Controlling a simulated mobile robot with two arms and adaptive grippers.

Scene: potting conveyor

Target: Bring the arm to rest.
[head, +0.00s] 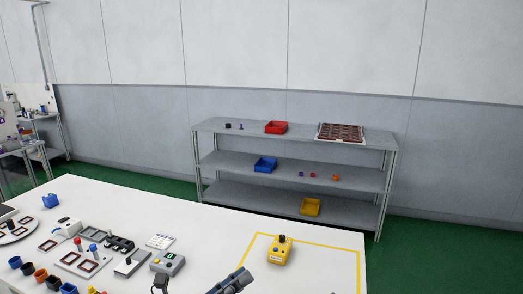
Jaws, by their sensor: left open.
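My left gripper (232,281) shows only in part at the bottom edge of the head view, over the near part of the white table (205,217). It is open, and I see nothing held in it. Most of it and its arm are cut off by the frame. A yellow box with a black knob (281,251) stands on the table to the right of and beyond the gripper, apart from it. My right gripper is not in view.
A grey control box (167,263), several small coloured cups (40,275) and framed trays (82,263) crowd the table's left side. Yellow tape (318,245) marks an area at right. Beyond, a grey shelf (228,160) holds red (276,127), blue (265,164) and yellow (311,207) bins.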

